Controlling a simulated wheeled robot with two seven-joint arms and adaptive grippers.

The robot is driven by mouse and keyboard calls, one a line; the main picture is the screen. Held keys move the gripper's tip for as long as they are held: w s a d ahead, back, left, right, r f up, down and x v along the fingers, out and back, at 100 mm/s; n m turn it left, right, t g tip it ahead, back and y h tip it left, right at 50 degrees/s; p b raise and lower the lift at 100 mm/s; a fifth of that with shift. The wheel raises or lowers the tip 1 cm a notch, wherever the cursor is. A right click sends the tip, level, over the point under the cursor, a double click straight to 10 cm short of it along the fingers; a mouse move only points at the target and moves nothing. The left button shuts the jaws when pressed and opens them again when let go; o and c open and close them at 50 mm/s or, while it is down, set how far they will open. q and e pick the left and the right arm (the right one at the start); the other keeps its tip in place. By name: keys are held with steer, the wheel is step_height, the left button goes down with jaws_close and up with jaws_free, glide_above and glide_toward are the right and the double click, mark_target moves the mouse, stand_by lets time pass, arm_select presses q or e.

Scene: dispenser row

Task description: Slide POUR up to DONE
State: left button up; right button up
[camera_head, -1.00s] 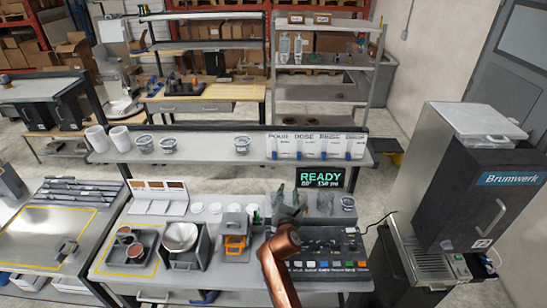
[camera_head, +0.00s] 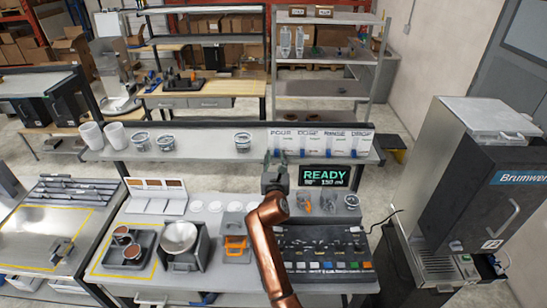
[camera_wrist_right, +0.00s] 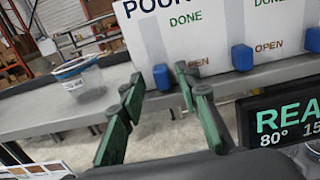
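The white board (camera_head: 320,139) on the shelf has columns marked POUR, DOSE, RINSE and a partly readable last one. Each has a blue slider near its bottom edge. My right gripper (camera_head: 275,158) is in front of the POUR column. Its green-padded fingers are apart, and the slider appears in the gap between the tips (camera_wrist_right: 159,77). I cannot tell whether they touch it. My left gripper is out of view.
The DOSE slider (camera_wrist_right: 242,57) is just right of the right finger. A READY display (camera_head: 324,176) stands below the board. A lidded cup (camera_wrist_right: 78,72) stands left on the shelf (camera_head: 200,153). A button panel (camera_head: 325,248) lies below my arm.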

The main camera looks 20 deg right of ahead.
steer(key=shift+d, duration=0.15)
steer(key=shift+c, duration=0.5)
jaws_close()
